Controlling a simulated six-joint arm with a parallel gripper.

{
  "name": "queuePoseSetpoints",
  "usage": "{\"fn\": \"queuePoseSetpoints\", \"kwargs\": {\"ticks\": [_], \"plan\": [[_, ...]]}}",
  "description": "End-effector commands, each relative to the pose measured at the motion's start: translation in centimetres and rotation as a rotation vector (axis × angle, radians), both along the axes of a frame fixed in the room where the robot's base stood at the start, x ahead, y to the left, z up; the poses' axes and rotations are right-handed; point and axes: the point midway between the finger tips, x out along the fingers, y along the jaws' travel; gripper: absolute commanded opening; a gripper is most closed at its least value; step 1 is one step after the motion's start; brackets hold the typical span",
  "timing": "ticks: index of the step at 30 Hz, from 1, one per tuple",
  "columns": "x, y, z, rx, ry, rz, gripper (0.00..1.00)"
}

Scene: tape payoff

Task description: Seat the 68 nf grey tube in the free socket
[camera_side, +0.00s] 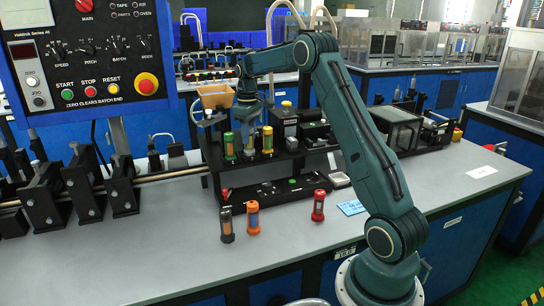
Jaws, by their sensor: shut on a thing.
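My gripper (249,122) points down over the black rack (292,158) at the middle of the bench. It is shut on a small tube (249,142) that looks grey and about upright, between two standing tubes. The fingers partly cover it, and its label is too small to read. I cannot tell whether the held tube is in a socket or above one; the socket itself is hidden.
On the bench in front stand a dark tube (226,225), an orange tube (253,217) and a red tube (318,205). A tan bin (215,97) sits behind the rack at left. Black roller stands (83,185) and a control panel (85,50) are at left.

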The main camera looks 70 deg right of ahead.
Motion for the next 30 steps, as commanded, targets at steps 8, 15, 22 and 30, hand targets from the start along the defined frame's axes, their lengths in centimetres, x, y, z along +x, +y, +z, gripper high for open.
{"fn": "queuePoseSetpoints", "kwargs": {"ticks": [8,15,22,30], "plan": [[0.0,0.0,0.0,0.0,-0.001,0.0,0.03],[0.0,0.0,-0.2,0.0,0.0,0.0,0.03],[0.0,0.0,-0.6,0.0,0.0,0.0,0.03],[0.0,0.0,-1.0,0.0,0.0,0.0,0.03]]}}
